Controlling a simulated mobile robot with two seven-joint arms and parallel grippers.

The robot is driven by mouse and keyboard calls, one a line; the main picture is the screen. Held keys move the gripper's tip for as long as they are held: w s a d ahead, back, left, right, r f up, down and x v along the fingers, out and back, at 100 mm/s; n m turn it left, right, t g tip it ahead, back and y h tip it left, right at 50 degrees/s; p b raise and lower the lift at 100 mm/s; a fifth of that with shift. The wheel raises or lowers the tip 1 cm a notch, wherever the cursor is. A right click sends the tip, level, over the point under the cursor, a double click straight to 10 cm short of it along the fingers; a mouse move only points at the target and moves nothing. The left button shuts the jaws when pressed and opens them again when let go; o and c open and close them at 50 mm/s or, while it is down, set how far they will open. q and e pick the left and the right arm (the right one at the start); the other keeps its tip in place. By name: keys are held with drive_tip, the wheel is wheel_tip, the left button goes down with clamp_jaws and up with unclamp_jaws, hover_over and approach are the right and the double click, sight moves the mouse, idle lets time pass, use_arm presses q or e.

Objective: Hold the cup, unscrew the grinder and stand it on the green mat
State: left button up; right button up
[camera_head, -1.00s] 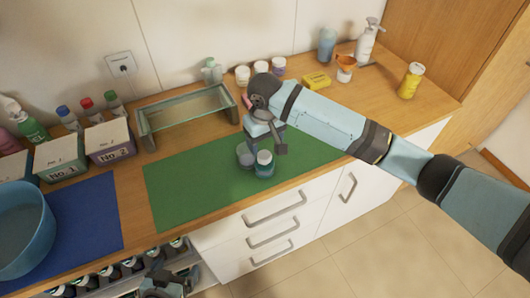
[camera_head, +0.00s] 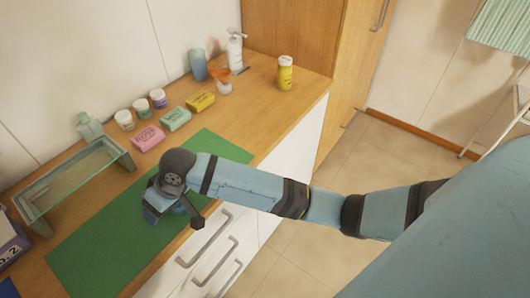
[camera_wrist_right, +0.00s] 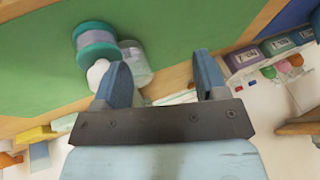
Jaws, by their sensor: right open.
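In the right wrist view, a grey, teal-banded round container (camera_wrist_right: 94,36) stands on the green mat (camera_wrist_right: 40,70), with a white rounded part beside it. A pale, translucent cylinder (camera_wrist_right: 136,58) stands close against it. I cannot tell which is the cup and which the grinder. My right gripper (camera_wrist_right: 160,72) is open and empty; its left finger partly covers both, and they are not between the fingers. In the head view my right gripper (camera_head: 160,208) is low over the mat (camera_head: 95,250) and hides both. My left gripper is out of view.
A glass-topped stand (camera_head: 72,178) is behind the mat. Pink (camera_head: 148,138), green (camera_head: 175,119) and yellow (camera_head: 200,101) boxes lie near its back edge. Several jars, a pump bottle (camera_head: 234,50) and a yellow bottle (camera_head: 285,73) stand farther back.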

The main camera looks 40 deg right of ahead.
drive_tip(key=s+d+f+m+t+h+p, duration=0.1)
drive_tip(key=s+d+f+t, duration=0.3)
drive_tip(key=s+d+f, duration=0.2)
drive_tip(key=s+d+f+t+p, duration=0.1)
drive_tip(key=s+d+f+t, duration=0.3)
drive_tip(key=s+d+f, duration=0.3)
drive_tip(key=s+d, duration=0.4)
drive_tip(key=s, duration=0.2)
drive_tip(key=shift+s+m+t+h, duration=0.3)
drive_tip(key=shift+s+m+h, duration=0.1)
